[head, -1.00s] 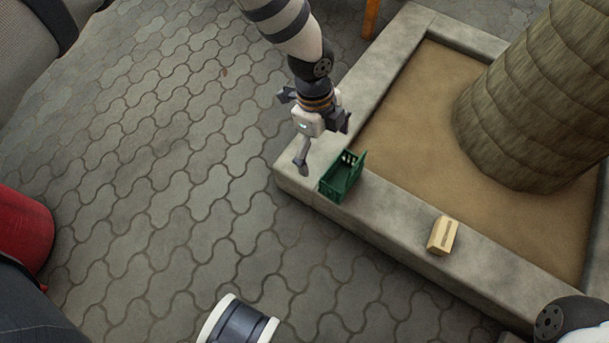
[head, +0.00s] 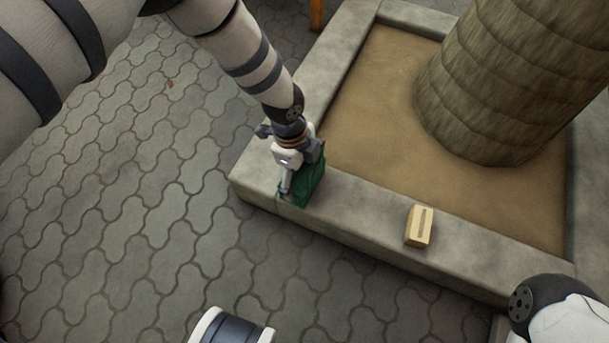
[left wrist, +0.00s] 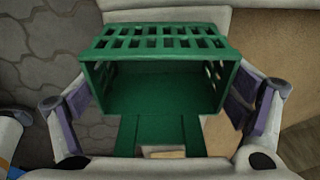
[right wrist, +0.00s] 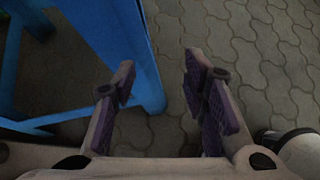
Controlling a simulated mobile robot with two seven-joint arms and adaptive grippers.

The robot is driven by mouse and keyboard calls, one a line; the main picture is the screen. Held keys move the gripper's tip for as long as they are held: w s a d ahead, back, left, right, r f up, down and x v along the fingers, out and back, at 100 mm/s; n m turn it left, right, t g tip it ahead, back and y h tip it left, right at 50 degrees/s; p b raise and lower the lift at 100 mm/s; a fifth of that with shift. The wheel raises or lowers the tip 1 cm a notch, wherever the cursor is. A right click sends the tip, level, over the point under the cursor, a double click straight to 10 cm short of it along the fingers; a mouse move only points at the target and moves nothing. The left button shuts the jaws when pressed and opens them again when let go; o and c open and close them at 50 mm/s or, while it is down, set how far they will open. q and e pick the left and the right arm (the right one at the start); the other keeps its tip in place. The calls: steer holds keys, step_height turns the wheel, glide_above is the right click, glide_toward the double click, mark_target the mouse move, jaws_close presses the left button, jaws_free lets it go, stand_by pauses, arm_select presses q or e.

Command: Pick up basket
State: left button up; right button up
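The basket is a small green crate with slotted sides (head: 308,187). It sits on the stone ledge near its left corner, partly hidden by my left gripper (head: 287,188). In the left wrist view the basket (left wrist: 150,95) fills the space between the fingers of my left gripper (left wrist: 162,103). The fingers are spread wide, one at each side of the basket, with their pads close to its edges; I cannot tell whether they touch it. My right gripper (right wrist: 158,78) is open and empty in the right wrist view, above the paving.
A wooden block with a slot (head: 419,227) lies on the ledge (head: 370,220) to the right of the basket. Behind it are sand (head: 370,130) and a thick trunk (head: 500,95). A blue frame (right wrist: 130,50) stands close to my right gripper.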

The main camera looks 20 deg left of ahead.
arm_select(q)
steer(key=c, duration=0.3)
steer(key=shift+r, duration=0.1)
step_height(320, 180, up, 10)
steer(key=p, duration=0.4)
